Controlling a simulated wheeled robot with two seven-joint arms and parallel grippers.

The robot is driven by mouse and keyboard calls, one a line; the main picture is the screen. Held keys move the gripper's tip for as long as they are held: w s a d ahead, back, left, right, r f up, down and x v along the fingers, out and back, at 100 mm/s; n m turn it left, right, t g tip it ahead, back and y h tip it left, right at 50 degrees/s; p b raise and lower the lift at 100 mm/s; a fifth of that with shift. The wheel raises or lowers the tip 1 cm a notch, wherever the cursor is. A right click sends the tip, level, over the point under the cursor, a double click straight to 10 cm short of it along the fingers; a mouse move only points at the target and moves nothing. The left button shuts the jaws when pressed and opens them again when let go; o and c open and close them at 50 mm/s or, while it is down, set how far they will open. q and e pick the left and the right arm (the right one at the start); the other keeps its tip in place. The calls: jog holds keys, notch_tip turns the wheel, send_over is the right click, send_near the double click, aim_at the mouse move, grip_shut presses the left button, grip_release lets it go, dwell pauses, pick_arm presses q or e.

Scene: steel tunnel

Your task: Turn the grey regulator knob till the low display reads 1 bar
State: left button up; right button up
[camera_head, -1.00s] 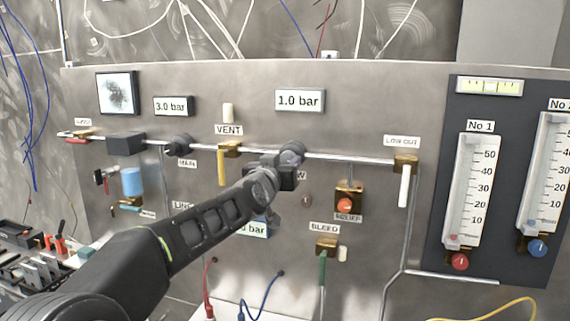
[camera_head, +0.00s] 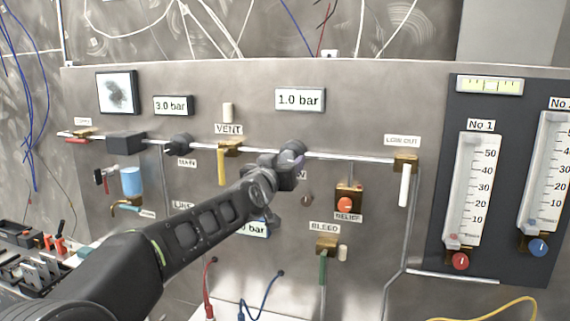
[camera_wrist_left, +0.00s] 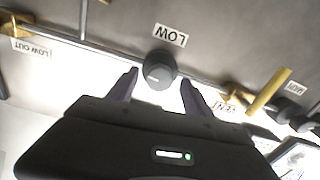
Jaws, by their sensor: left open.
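The grey regulator knob (camera_wrist_left: 159,72) shows in the left wrist view beside an upside-down LOW label (camera_wrist_left: 168,35). My left gripper (camera_wrist_left: 160,80) is open, with one finger on each side of the knob near its edge; I cannot tell whether they touch it. In the head view the left gripper (camera_head: 290,160) is in front of the pipe and hides much of the knob and its label. The display (camera_head: 300,99) above that spot reads 1.0 bar. My right gripper is not in view.
Another display (camera_head: 172,105) reads 3.0 bar. My arm partly covers a lower display (camera_head: 256,230). Near the gripper are the yellow VENT lever (camera_head: 222,166), the RELIEF valve (camera_head: 346,203), the BLEED valve (camera_head: 326,245) and the white LOW OUT lever (camera_head: 405,185).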

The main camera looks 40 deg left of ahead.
pick_arm(q)
jog(key=b+v, duration=0.1)
jog(key=v, duration=0.5)
jog(key=shift+s+d+b, duration=0.2)
jog(key=shift+s+b, duration=0.15)
